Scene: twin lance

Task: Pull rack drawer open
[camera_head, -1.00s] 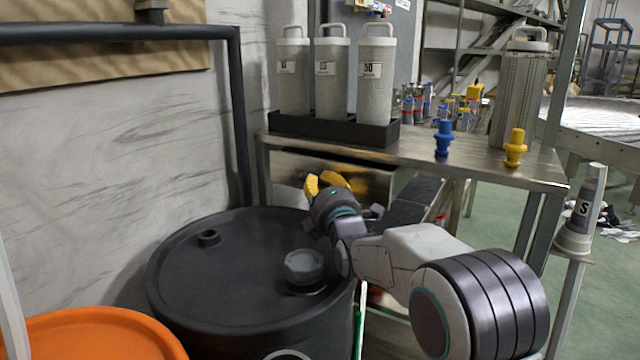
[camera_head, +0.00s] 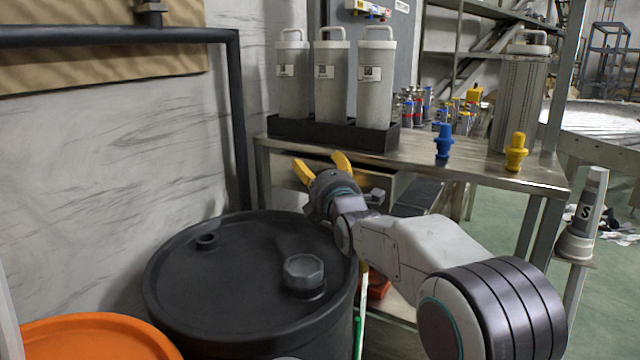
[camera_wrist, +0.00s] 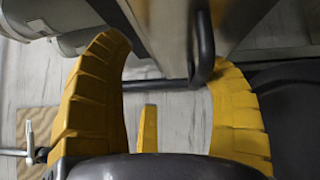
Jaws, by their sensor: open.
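The rack drawer (camera_head: 378,182) sits under the metal bench top, partly hidden behind my gripper. My gripper (camera_head: 322,164) is in front of it with its yellow fingers spread toward the drawer. In the wrist view, my gripper (camera_wrist: 170,55) is open, and a dark bent bar handle (camera_wrist: 204,50) lies between the two curved fingers. The handle runs beside a pale metal edge (camera_wrist: 168,30), apparently the drawer front. The fingers are not closed on the handle. Whether the drawer is slightly open is unclear.
A black drum (camera_head: 225,285) with a grey cap stands below my arm, and an orange lid (camera_head: 95,338) is at lower left. On the bench (camera_head: 480,165) stand three grey canisters (camera_head: 332,85) in a black tray, plus blue and yellow fittings.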

